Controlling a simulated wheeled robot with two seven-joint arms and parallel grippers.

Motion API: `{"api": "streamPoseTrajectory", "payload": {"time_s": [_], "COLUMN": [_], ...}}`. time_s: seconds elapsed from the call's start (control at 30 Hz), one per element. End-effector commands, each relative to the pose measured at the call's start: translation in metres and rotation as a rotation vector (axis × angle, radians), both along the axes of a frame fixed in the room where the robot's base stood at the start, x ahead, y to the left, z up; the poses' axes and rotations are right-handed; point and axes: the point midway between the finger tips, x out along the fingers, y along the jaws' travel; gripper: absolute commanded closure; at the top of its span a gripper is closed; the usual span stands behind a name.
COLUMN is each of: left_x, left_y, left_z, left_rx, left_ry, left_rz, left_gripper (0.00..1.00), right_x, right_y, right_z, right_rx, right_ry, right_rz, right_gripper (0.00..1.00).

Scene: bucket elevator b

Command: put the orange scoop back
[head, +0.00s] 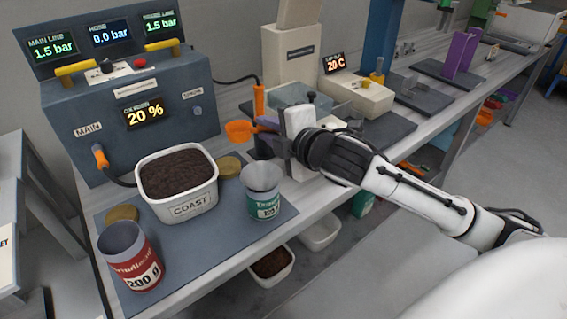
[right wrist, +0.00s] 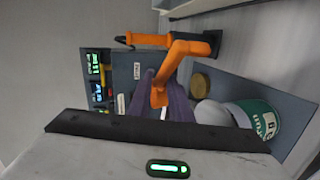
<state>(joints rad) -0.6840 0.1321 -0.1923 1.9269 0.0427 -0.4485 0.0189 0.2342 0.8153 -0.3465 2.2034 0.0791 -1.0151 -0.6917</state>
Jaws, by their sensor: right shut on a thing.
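The orange scoop (head: 239,130) is off the bench in the head view, its bowl to the left of my right gripper (head: 272,128). In the right wrist view its orange handle (right wrist: 160,94) lies between the purple fingers of the right gripper, which is shut on it. An upright orange post (head: 259,101) on a dark base (head: 262,148) stands close behind the scoop. The post also shows in the right wrist view (right wrist: 147,40). The scoop and post overlap in both views, so I cannot tell whether they touch. My left gripper is not in view.
A white tub of dark grounds (head: 178,204), a green-labelled can (head: 263,205) and a red can (head: 140,276) stand on the blue-grey mat. The grey control box (head: 80,120) is behind them. A white machine (head: 345,92) stands right of the post, near my arm.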

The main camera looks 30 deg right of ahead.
Motion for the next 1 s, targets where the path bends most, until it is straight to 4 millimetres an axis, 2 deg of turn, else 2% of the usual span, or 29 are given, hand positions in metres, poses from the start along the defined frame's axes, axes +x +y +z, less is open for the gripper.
{"api": "streamPoseTrajectory", "payload": {"time_s": [0.03,0.1,0.2,0.3,0.6,0.77,1.0], "left_x": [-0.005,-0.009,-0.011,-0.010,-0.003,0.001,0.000], "left_y": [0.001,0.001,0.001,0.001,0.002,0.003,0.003], "left_z": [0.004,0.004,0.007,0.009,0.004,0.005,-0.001], "left_rx": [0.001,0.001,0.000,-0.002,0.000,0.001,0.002], "left_ry": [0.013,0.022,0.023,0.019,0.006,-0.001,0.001], "left_rz": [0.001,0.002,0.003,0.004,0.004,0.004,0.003], "left_gripper": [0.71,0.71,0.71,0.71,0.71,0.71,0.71], "right_x": [0.004,0.009,0.012,0.013,0.013,0.013,0.013], "right_y": [-0.019,-0.036,-0.054,-0.062,-0.063,-0.064,-0.063], "right_z": [-0.007,-0.015,-0.024,-0.032,-0.085,-0.095,-0.127], "right_rx": [-0.011,-0.014,-0.016,-0.015,-0.012,-0.013,-0.011], "right_ry": [0.005,-0.003,-0.012,-0.016,-0.019,-0.023,-0.021], "right_rz": [-0.001,0.009,0.026,0.036,0.041,0.041,0.040], "right_gripper": [1.00,1.00,1.00,1.00,1.00,1.00,1.00]}}
